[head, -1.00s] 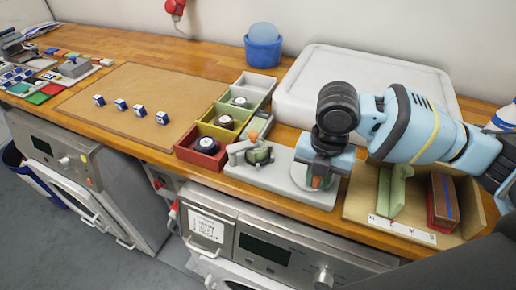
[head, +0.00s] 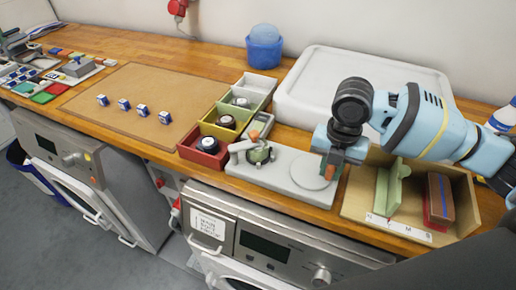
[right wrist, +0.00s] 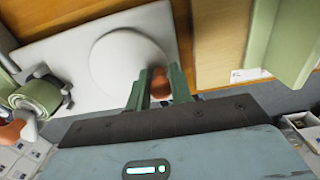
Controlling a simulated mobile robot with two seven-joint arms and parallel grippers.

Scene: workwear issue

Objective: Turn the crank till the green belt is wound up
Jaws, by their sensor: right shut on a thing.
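The winder's grey base (head: 285,184) lies at the counter's front edge. A small roll of green belt (head: 260,155) sits on its left end; it also shows in the right wrist view (right wrist: 38,96). I cannot make out a loose belt end. The crank's round grey disc (head: 308,172) is at the right end of the base. My right gripper (head: 330,173) points down at the disc's right edge. In the right wrist view its green fingers are shut on the orange crank knob (right wrist: 159,84). My left gripper is not in view.
Colored bins (head: 203,150) with round rolls stand left of the winder. A wooden box (head: 460,233) with green and red-brown pieces stands to the right. A large white lidded container (head: 350,70) is behind. A brown mat (head: 120,95) lies farther left.

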